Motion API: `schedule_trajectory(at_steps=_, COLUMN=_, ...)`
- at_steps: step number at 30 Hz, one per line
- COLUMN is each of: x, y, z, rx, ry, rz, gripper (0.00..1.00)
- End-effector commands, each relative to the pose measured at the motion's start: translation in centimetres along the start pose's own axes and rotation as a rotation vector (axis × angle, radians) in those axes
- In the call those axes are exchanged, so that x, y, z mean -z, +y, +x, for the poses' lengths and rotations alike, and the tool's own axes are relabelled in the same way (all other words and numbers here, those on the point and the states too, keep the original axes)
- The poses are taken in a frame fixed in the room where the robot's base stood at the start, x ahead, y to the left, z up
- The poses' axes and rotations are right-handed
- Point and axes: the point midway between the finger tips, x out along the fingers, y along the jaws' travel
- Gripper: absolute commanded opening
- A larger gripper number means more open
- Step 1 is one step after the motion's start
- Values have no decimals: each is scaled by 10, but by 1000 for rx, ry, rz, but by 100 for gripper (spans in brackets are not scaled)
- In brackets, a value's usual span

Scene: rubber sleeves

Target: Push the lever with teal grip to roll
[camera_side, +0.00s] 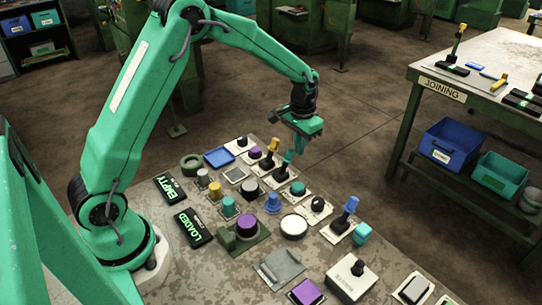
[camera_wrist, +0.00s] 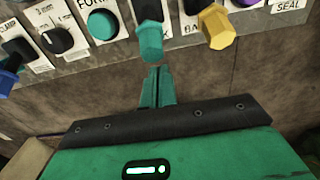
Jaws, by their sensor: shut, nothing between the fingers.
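The lever with the teal grip (camera_wrist: 150,42) stands on a white plate in the row along the panel's edge, between a teal round button and the yellow-gripped lever. In the side view its teal grip (camera_side: 288,158) shows just below my gripper (camera_side: 299,146). In the wrist view my gripper (camera_wrist: 158,74) is shut and empty. Its fingertips are just short of the teal grip, nearly in line with it; whether they touch I cannot tell. The plate's lettering around this lever is partly hidden, and I cannot read the word roll.
A yellow-gripped lever (camera_wrist: 216,28) stands close on the right in the wrist view, and a teal button (camera_wrist: 102,24) on the left. A blue-gripped lever (camera_side: 350,205) is farther along the row. Open floor lies beyond the panel's edge.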

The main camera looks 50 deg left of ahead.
Motion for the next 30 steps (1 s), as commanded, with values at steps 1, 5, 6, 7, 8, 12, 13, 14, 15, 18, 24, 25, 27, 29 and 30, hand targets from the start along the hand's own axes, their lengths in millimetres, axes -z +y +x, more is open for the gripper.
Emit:
schedule_trajectory(at_steps=1, x=0, y=0, z=0, rx=0, ry=0, rz=0, gripper=0)
schedule_trajectory(at_steps=5, x=0, y=0, z=0, rx=0, ry=0, rz=0, gripper=0)
schedule_trajectory(at_steps=6, x=0, y=0, z=0, rx=0, ry=0, rz=0, gripper=0)
schedule_trajectory(at_steps=7, x=0, y=0, z=0, rx=0, ry=0, rz=0, gripper=0)
schedule_trajectory(at_steps=8, x=0, y=0, z=0, rx=0, ry=0, rz=0, gripper=0)
schedule_trajectory(at_steps=12, x=-1, y=0, z=0, rx=0, ry=0, rz=0, gripper=0)
schedule_trajectory(at_steps=13, x=-2, y=0, z=0, rx=0, ry=0, rz=0, gripper=0)
schedule_trajectory(at_steps=14, x=-3, y=0, z=0, rx=0, ry=0, rz=0, gripper=0)
schedule_trajectory(at_steps=15, x=-4, y=0, z=0, rx=0, ry=0, rz=0, gripper=0)
schedule_trajectory(at_steps=18, x=-6, y=0, z=0, rx=0, ry=1, rz=0, gripper=0)
schedule_trajectory(at_steps=24, x=-12, y=0, z=0, rx=0, ry=1, rz=0, gripper=0)
schedule_trajectory(at_steps=25, x=-12, y=0, z=0, rx=0, ry=1, rz=0, gripper=0)
schedule_trajectory(at_steps=27, x=-14, y=0, z=0, rx=0, ry=0, rz=0, gripper=0)
schedule_trajectory(at_steps=29, x=-15, y=0, z=0, rx=0, ry=-1, rz=0, gripper=0)
schedule_trajectory(at_steps=30, x=-15, y=0, z=0, rx=0, ry=-1, rz=0, gripper=0)
